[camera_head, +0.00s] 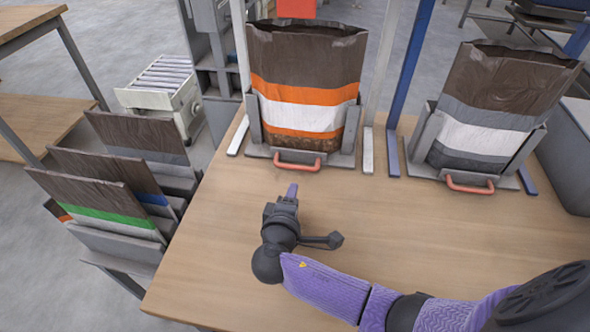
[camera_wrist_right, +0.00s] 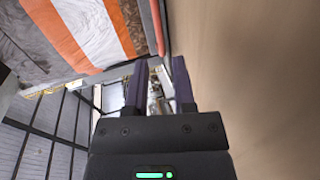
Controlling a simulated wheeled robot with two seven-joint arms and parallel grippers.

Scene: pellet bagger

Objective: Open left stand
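The left stand (camera_head: 258,151) is a grey metal holder at the back middle of the table. It holds an upright brown bag (camera_head: 305,58) with orange and white bands, which also shows in the wrist view (camera_wrist_right: 98,28). The stand's red handle (camera_head: 298,166) sticks out at its front; a red bar at the top of the wrist view (camera_wrist_right: 158,25) looks like this handle. My right gripper (camera_head: 292,190) is low over the table, just in front of the handle and apart from it. Its purple fingers (camera_wrist_right: 159,75) are open with nothing between them. My left gripper is out of view.
A similar stand (camera_head: 507,181) with a brown, grey and white bag (camera_head: 497,95) and a red handle (camera_head: 470,187) is at the right. Folded bags (camera_head: 100,200) sit in a rack left of the table. Blue and white posts rise between the stands. The wooden table (camera_head: 220,250) is clear in front.

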